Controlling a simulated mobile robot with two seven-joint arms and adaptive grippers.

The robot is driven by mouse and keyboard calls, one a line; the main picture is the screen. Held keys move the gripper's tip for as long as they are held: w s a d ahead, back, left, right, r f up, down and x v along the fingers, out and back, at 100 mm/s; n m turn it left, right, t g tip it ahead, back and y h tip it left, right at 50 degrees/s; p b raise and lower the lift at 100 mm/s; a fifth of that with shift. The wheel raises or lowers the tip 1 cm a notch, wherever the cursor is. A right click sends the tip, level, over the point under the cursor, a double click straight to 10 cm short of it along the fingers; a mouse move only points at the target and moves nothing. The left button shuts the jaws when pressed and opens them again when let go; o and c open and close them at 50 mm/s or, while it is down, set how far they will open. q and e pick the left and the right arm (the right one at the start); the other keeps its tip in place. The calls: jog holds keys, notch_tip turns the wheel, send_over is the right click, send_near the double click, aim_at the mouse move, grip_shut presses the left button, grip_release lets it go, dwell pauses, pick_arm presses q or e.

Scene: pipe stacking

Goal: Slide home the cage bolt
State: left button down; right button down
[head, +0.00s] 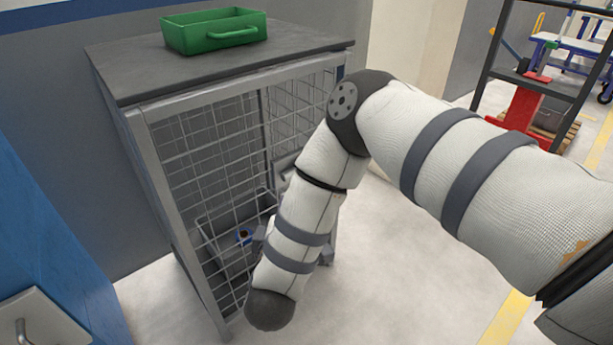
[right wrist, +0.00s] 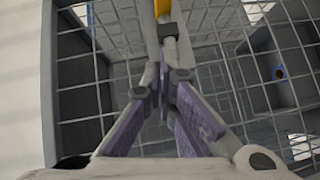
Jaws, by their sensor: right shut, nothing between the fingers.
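The grey mesh cage (head: 168,197) stands left of centre in the head view, its front mesh also filling much of the right wrist view (right wrist: 85,100). My right arm reaches down in front of the cage's right side and hides its gripper in the head view. In the right wrist view my right gripper (right wrist: 164,78) is shut and empty, its purple-padded fingers close together before the mesh. A narrow upright bar with a yellow part (right wrist: 162,8) lies just beyond the fingertips; whether it is the bolt, and whether the fingers touch it, I cannot tell. My left gripper is out of view.
A green tray (head: 213,33) sits on the cage's dark top (head: 120,68). A blue unit (head: 50,240) stands at left.

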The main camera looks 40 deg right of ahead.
jog(key=s+d+b+x, duration=0.1)
jog(key=d+x, duration=0.1)
jog(key=x, duration=1)
jog(key=shift+d+f+b, duration=0.2)
jog(key=shift+f+b, duration=0.1)
jog(key=shift+b, duration=0.05)
jog(key=shift+s, duration=0.1)
jog(key=d+p, duration=0.3)
jog(key=d, duration=0.2)
